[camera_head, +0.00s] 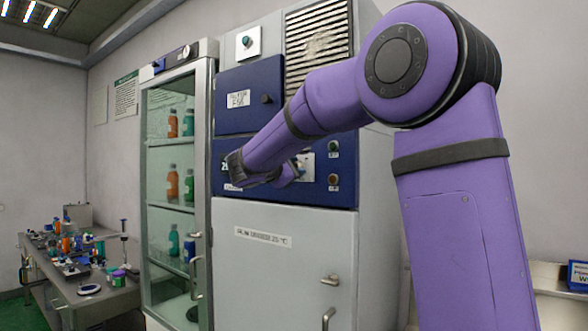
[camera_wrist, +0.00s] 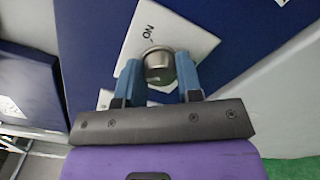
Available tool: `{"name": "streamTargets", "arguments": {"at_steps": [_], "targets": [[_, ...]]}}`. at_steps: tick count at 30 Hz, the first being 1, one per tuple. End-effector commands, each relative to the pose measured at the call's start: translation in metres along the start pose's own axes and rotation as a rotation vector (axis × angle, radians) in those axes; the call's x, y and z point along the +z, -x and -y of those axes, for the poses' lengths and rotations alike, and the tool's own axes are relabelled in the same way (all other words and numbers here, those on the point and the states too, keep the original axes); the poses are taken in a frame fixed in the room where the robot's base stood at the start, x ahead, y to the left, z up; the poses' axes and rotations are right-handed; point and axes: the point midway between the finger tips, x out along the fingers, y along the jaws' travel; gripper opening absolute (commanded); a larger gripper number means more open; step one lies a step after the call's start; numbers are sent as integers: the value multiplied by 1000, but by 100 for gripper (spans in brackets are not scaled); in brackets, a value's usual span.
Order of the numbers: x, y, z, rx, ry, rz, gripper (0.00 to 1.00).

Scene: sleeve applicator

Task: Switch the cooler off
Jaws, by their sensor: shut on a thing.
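The cooler (camera_head: 290,262) is a tall grey cabinet with dark blue panels. Its lower blue panel carries a white plate (camera_head: 308,168), mostly behind my arm. In the wrist view a round metal knob (camera_wrist: 158,66) sits on a white plate (camera_wrist: 192,40) with an "ON" marking that appears turned around. My gripper (camera_wrist: 158,60) has its two blue fingers on either side of the knob, closed on it. In the head view my wrist is at the lower blue panel, and my arm hides the knob and fingertips.
Two indicator lamps (camera_head: 333,146) sit right of the plate. Another knob (camera_head: 246,40) is higher up. A glass-door cabinet (camera_head: 152,240) with bottles stands left, beside a cluttered bench (camera_head: 105,300).

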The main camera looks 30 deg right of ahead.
Motion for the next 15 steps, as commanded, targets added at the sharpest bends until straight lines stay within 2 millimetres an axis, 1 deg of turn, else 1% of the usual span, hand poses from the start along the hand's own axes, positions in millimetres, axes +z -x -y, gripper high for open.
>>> {"name": "streamTargets", "arguments": {"at_steps": [6,15], "targets": [[-1,0,1,-1,94,-2,10],[-1,0,1,-1,141,-2,9]]}}
